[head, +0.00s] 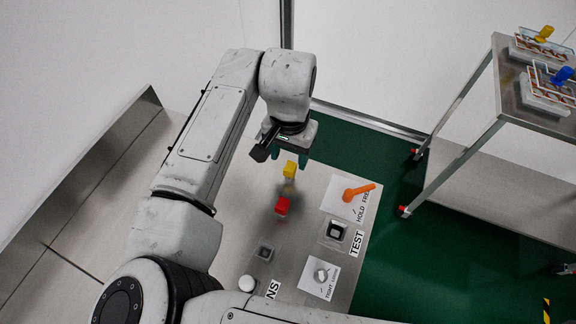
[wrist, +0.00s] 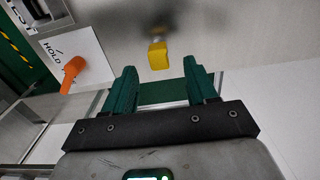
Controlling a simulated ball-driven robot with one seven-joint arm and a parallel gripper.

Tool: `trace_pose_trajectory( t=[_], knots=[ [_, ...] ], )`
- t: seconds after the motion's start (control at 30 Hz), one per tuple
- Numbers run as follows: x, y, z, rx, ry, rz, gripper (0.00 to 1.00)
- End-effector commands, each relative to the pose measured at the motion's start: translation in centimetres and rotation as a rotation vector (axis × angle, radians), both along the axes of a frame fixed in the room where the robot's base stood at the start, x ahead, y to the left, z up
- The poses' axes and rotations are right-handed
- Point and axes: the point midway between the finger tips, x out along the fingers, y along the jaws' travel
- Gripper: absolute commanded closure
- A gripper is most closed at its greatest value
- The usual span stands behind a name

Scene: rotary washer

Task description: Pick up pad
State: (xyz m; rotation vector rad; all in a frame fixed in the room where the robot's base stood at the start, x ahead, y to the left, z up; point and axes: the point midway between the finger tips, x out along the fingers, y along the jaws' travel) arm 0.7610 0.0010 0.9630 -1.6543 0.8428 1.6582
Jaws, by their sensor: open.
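No part is plainly marked as the pad, so I cannot tell which piece it is. A small yellow block (head: 290,169) and a red block (head: 281,206) are on the steel table (head: 292,240), the yellow one nearer the far end. My gripper (head: 287,158) is open and empty above the far end of the table, close to the yellow block. In the wrist view the yellow block (wrist: 158,55) shows beyond the gap between the two green fingers of my gripper (wrist: 160,72), not between them. The red block is out of that view.
A dark-framed square (head: 335,231), a metal ring (head: 321,275), a small grey square (head: 265,252) and a white round piece (head: 247,283) are nearer. A cart (head: 508,110) with two fixtures stands right.

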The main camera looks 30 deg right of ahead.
Motion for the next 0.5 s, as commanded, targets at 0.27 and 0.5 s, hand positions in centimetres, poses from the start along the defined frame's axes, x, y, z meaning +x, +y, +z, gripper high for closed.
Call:
trace_pose_trajectory(
  t=[0.27, 0.5],
  knots=[
    [0.0, 0.0, -2.1, 0.0, 0.001, 0.0, 0.43],
    [0.0, -0.1, -5.5, 0.0, 0.001, 0.0, 0.43]
  ],
)
